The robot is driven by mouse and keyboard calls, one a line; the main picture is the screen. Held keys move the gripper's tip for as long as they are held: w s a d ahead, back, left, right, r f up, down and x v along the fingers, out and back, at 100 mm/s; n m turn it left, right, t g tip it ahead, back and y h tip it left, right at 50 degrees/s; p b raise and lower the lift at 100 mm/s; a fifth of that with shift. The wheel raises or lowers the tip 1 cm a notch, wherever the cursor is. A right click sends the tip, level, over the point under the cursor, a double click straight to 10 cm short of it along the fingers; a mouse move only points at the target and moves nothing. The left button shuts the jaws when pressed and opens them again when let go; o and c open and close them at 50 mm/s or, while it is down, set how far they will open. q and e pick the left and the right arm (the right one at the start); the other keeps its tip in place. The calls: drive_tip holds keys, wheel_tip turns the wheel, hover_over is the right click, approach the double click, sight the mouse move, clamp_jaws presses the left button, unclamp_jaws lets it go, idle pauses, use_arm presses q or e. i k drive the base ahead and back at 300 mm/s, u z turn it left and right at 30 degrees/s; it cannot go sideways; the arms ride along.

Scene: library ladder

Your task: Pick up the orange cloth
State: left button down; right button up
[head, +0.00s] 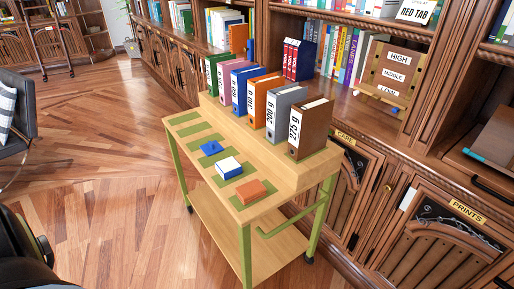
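The orange cloth (250,191) is folded into a small flat block. It lies at the near end of the lower top shelf of a wooden cart (190,124), on a green mat. A white and blue folded item (228,168) and a blue one (211,147) lie in a row behind it. Nothing touches the orange cloth from above. Neither of my grippers can be made out; a dark part, probably mine, shows at the lower left edge.
Several labelled binders stand on the cart's raised ledge, with a brown binder (310,127) closest to the cloth. A green handle rail (292,219) sticks out at the near end. Bookshelves stand close behind the cart. Wooden floor (110,200) is clear to the left; a dark chair (18,115) stands farther left.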

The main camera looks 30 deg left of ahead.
sight(250, 192)
drive_tip(key=u, duration=1.15)
